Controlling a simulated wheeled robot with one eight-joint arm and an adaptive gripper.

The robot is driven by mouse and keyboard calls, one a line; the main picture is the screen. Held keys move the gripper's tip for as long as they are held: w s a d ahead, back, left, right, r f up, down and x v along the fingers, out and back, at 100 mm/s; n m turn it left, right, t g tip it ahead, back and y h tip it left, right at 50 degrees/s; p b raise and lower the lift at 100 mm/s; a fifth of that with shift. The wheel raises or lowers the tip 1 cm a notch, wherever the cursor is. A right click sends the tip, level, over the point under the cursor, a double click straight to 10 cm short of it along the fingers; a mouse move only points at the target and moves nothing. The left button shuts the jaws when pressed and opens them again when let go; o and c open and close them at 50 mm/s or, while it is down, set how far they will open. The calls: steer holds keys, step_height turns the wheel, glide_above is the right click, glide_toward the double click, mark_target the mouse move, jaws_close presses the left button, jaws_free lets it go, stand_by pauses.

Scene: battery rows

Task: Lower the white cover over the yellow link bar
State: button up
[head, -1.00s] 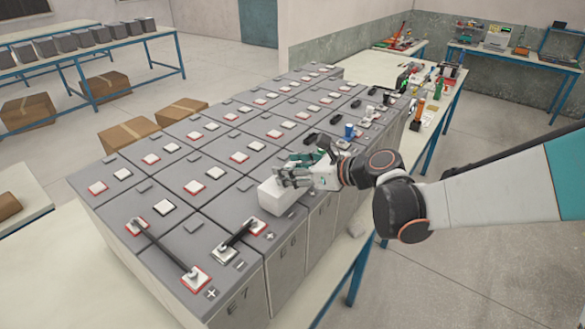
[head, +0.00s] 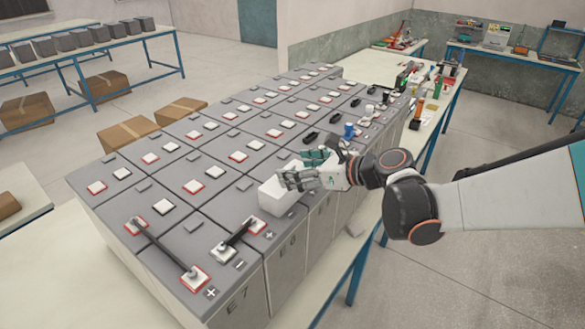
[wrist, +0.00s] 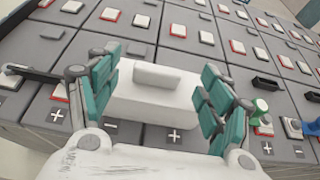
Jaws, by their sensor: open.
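The white cover (head: 277,199) is a block-like box on the near edge of the grey battery tops, beyond the black bars. In the wrist view the cover (wrist: 150,109) lies below my gripper, with a raised handle on top. My gripper (head: 302,176) is just above the cover's right side in the head view. In the wrist view my gripper (wrist: 160,82) is open, its teal fingers apart on either side of the handle. The yellow link bar is not visible in either view. Whether it is under the cover cannot be told.
Two black bars, a long one (head: 165,248) and a short one (head: 238,238), join terminals on the nearest batteries. A blue-topped post (head: 349,132) stands farther along the row. Tools crowd the bench's far end. Open floor lies to the right.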

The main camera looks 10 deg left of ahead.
steer(key=v, duration=1)
steer(key=s+d+f+n+h+b, duration=0.4)
steer(key=s+d+f+n, duration=0.1)
steer(key=s+d+n, duration=0.1)
steer(key=s+d+f+n+t+h+b, duration=0.1)
steer(key=s+d+f+n+h+b, duration=0.3)
steer(key=d+n, duration=0.5)
steer(key=s+d+f+n+t+h+b, duration=0.1)
steer(key=s+d+f+n+h+b, duration=0.3)
steer(key=s+d+f+n, duration=0.3)
steer(key=shift+s+d+h+b, duration=0.3)
steer(key=shift+s+d+b, duration=0.4)
steer(key=shift+d, duration=0.65)
steer(key=shift+s, duration=0.15)
